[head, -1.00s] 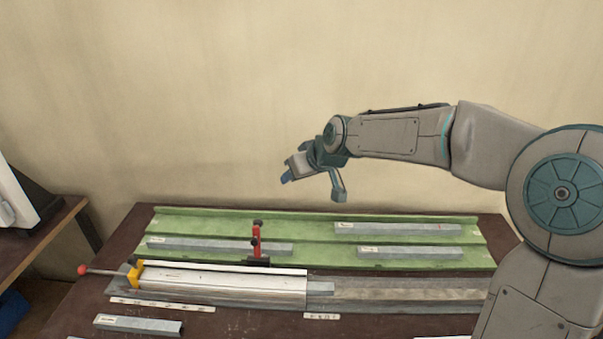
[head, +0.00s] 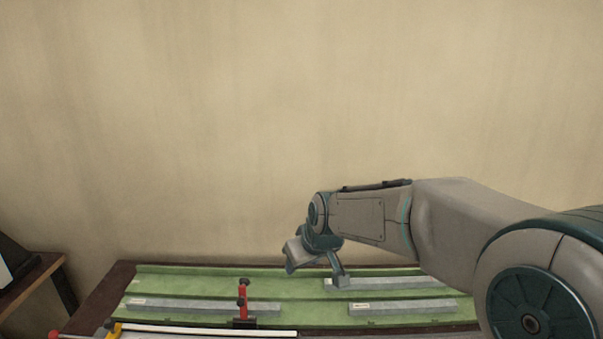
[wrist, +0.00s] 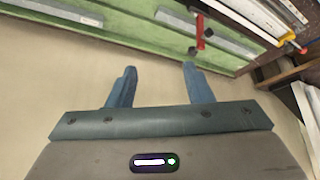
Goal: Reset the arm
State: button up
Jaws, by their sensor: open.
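My gripper (wrist: 158,84) is open and empty, its two blue fingers apart in the wrist view. In the head view my gripper (head: 315,272) hangs in front of the wall, over the back part of the green rack. The green rack (head: 200,286) lies on the dark bench with grey metal profiles on it. One profile (head: 205,306) lies at the left, one (head: 395,283) at the back right, partly behind my gripper, and one (head: 403,307) at the front right. A red clamp (head: 242,296) stands upright at the rack's front.
A yellow clamp piece (head: 114,329) and a red knob (head: 54,335) show at the bottom left, with the fixture mostly cut off. A side table (head: 40,270) stands at the left.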

jog(key=s+d+f+m+h+b, duration=0.1)
jog(key=s+d+f+m, duration=0.1)
jog(key=s+d, duration=0.5)
jog(key=s+d+f+m+g+h+b, duration=0.1)
jog(key=s+d+m, duration=0.3)
jog(key=s, duration=1.2)
jog(key=d+f+h, duration=0.1)
jog(key=d, duration=0.3)
jog(key=shift+s+d+g+b, duration=0.15)
jog(key=shift+s+g+b, duration=0.15)
jog(key=shift+b, duration=0.05)
